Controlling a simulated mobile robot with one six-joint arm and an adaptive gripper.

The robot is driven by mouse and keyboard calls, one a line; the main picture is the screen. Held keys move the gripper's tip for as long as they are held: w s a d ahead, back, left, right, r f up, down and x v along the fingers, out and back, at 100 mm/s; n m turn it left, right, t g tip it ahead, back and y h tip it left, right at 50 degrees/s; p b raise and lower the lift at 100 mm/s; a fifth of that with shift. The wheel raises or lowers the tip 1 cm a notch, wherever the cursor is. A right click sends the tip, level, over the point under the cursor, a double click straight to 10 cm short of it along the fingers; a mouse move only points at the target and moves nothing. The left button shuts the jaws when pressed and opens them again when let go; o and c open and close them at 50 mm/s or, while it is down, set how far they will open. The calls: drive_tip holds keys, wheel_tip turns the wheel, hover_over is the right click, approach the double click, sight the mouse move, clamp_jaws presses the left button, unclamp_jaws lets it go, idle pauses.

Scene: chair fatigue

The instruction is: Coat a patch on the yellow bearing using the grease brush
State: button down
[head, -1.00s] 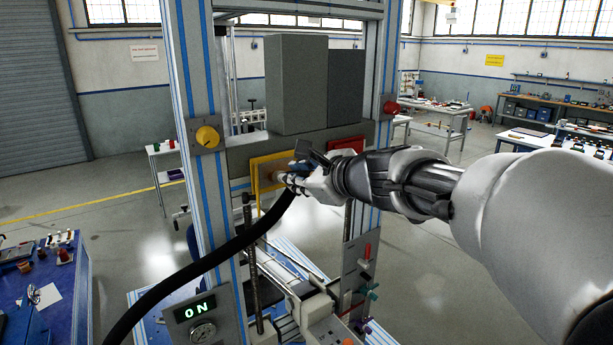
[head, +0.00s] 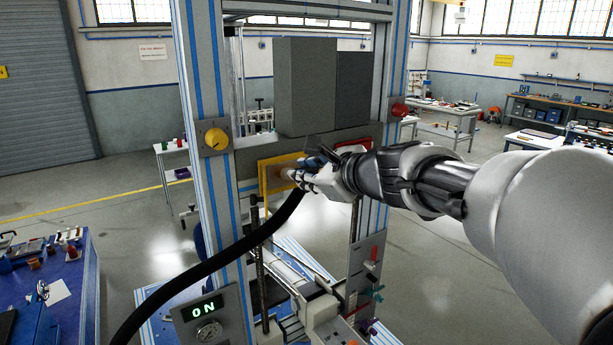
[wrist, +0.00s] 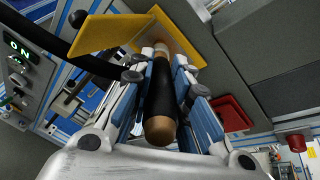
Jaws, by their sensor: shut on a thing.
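The yellow bearing (head: 264,180) is a yellow, plate-like part on the grey crossbar of the test frame. It also shows in the wrist view (wrist: 191,51). My gripper (head: 302,172) is just in front and to its right. In the wrist view its blue fingers (wrist: 158,74) are shut around the black handle of the grease brush (wrist: 160,97). The brush has a tan butt end toward the camera, and its far end points at the yellow bearing. The far end reaches the bearing's face or lies very close to it; I cannot tell contact. No grease patch is clearly visible.
A red part (head: 353,145) sits right of the bearing, partly behind my arm. Grey blocks (head: 305,87) stand above the crossbar. Frame posts (head: 209,90) flank it, with a yellow knob (head: 215,139) and red knob (head: 398,110). A black hose (head: 215,262) sweeps below.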

drive_tip(key=shift+w+d, duration=1.65)
drive_tip(key=shift+d, duration=0.65)
drive_tip(key=s+a, duration=0.4)
drive_tip(key=a, duration=0.3)
drive_tip(key=shift+s+b, duration=0.35)
drive_tip(key=shift+s+d, duration=0.1)
drive_tip(key=shift+s+d+b, duration=0.2)
drive_tip(key=shift+s+d, duration=0.35)
drive_tip(key=shift+s, duration=0.25)
drive_tip(key=shift+s+d+b, duration=0.15)
drive_tip(key=shift+s+d, duration=0.4)
drive_tip(key=shift+s, duration=0.25)
drive_tip(key=shift+s+d+b, duration=0.2)
drive_tip(key=shift+s+d, duration=0.35)
drive_tip(key=shift+s, duration=0.25)
drive_tip(key=shift+s+d, duration=0.45)
drive_tip(key=shift+s, duration=0.2)
drive_tip(key=shift+s+d, duration=0.4)
drive_tip(key=shift+s, duration=0.2)
drive_tip(key=shift+w+a+b, duration=0.1)
drive_tip(key=shift+w+b, duration=0.05)
drive_tip(key=shift+b, duration=0.15)
